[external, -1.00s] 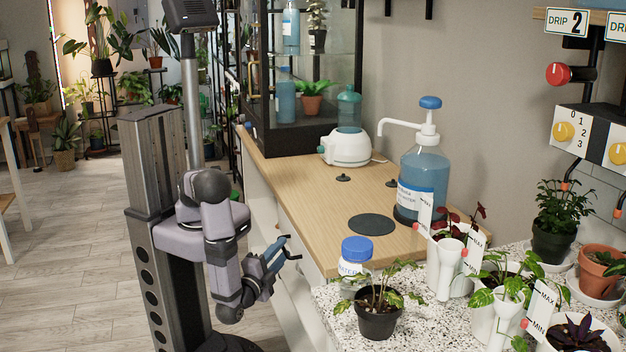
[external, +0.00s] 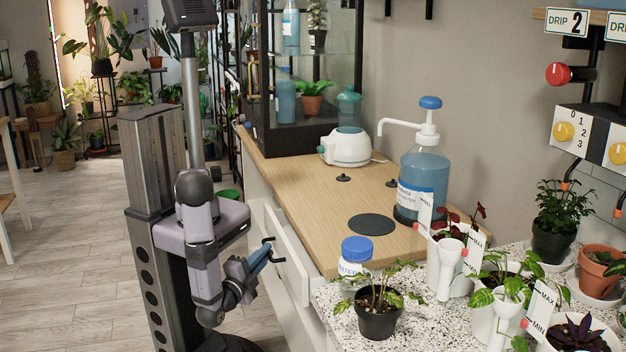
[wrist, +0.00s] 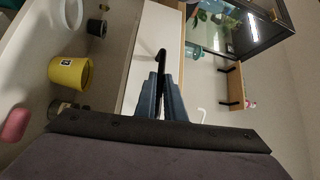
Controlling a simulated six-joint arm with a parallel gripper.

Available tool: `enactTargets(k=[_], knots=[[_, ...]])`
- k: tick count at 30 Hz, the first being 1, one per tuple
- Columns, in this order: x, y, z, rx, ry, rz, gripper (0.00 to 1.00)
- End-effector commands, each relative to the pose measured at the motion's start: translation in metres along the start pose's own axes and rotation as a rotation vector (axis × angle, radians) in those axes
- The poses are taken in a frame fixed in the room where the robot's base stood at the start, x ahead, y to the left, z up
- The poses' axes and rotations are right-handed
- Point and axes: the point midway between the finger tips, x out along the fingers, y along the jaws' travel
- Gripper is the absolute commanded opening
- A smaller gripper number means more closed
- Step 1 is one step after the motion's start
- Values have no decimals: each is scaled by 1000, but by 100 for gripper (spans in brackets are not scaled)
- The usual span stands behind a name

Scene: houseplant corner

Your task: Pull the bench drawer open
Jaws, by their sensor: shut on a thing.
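The bench drawer's white front (external: 290,255) stands out from the side of the wooden-topped bench, so the drawer is partly open in the external view. Its dark bar handle (external: 270,247) is on the outer face. My gripper (external: 262,256) is shut on this handle. In the wrist view the blue-grey fingers of my gripper (wrist: 162,90) close around the dark handle (wrist: 159,65), with the white drawer front (wrist: 158,38) behind. The drawer's inside is not clearly visible.
The bench top (external: 300,190) carries a blue pump bottle (external: 424,170), a white appliance (external: 347,147) and a glass cabinet (external: 310,80). A speckled counter (external: 420,322) with potted plants is at right. A yellow pot (wrist: 70,73) shows in the wrist view.

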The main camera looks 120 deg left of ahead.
Motion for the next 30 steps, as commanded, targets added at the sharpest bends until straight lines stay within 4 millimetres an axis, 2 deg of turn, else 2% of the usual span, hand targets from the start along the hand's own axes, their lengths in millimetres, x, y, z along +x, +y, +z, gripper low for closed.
enactTargets(k=[5, 6, 8, 20, 30], knots=[[0, 0, -1, -2, 0, 1, 0], [0, 0, -1, -2, 0, 1, 14], [0, 0, -1, -1, 0, 0, 28], [-4, 0, -1, -1, 1, 0, 28], [-45, 2, -1, -3, 2, 2, 28]])
